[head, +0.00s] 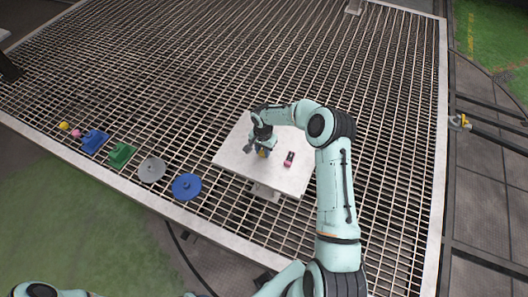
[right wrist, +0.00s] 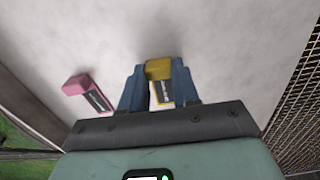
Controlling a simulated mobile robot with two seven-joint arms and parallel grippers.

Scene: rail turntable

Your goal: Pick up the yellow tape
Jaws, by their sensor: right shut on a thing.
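The yellow tape (right wrist: 160,72) sits between the two blue-grey fingers of my right gripper (right wrist: 159,88) in the right wrist view. The gripper is shut on it, over the white table. In the head view the yellow tape (head: 263,153) shows as a small yellow patch under my right gripper (head: 258,149), mostly covered by it. I cannot tell whether the tape still touches the table. In the head view, part of my left arm shows at the bottom left edge, but its gripper is out of view.
A pink tape-like item (head: 289,158) lies on the white table (head: 233,158), to the right of the gripper.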

